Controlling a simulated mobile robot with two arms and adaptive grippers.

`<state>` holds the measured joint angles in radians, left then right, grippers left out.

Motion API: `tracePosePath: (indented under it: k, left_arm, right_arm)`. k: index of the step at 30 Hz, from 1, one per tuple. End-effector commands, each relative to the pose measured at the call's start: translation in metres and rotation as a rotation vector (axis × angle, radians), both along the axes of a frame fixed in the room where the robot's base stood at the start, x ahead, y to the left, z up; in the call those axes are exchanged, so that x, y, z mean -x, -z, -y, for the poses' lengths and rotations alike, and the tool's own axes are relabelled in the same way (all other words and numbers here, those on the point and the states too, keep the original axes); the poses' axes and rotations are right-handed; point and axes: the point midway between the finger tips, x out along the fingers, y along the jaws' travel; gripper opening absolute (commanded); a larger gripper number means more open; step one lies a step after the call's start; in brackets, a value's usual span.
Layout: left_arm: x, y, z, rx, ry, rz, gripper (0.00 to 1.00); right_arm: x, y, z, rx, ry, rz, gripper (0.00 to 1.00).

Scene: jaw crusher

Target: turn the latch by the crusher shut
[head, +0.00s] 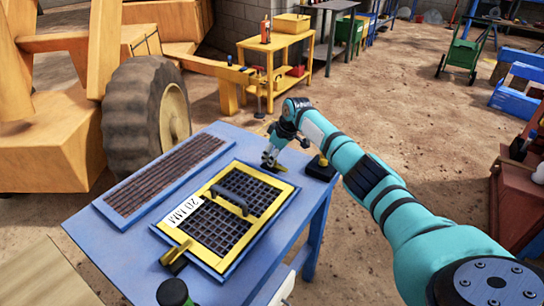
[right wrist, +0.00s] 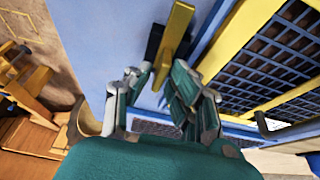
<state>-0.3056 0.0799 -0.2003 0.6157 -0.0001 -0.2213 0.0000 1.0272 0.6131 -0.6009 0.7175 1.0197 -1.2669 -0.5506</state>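The latch (head: 268,166) is a yellow bar on a dark mount, at the far edge of the yellow-framed screen on the blue table. In the right wrist view the yellow bar (right wrist: 178,32) lies over its black base. My right gripper (head: 274,150) is at this latch and partly hides it. In the right wrist view the gripper (right wrist: 158,76) is open, with the bar's near end between its fingers; contact cannot be told. A second latch (head: 175,258), yellow and black, sits at the screen's near edge. My left gripper is not in view.
The screen (head: 275,199) has dark mesh, a handle and a "20 MM" label. A brown grid panel (head: 165,175) lies left of it. A black block with a yellow top (head: 321,166) stands at the table's right corner. A large wheel (head: 147,116) stands close behind the table.

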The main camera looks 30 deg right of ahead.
Motion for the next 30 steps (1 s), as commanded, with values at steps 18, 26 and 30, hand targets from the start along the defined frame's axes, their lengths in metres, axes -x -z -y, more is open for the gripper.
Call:
tracePosePath:
  k: [18, 26, 30]
  left_arm:
    - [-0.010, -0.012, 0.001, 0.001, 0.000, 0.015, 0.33]
    - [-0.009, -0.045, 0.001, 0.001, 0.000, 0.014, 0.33]
    - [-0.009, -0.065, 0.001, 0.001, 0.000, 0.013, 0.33]
  right_arm:
    - [0.001, -0.003, 0.000, 0.000, 0.042, -0.001, 0.00]
    - [0.001, -0.007, -0.002, -0.002, 0.200, -0.003, 0.00]
    - [0.001, -0.007, -0.003, -0.002, 0.326, -0.003, 0.00]
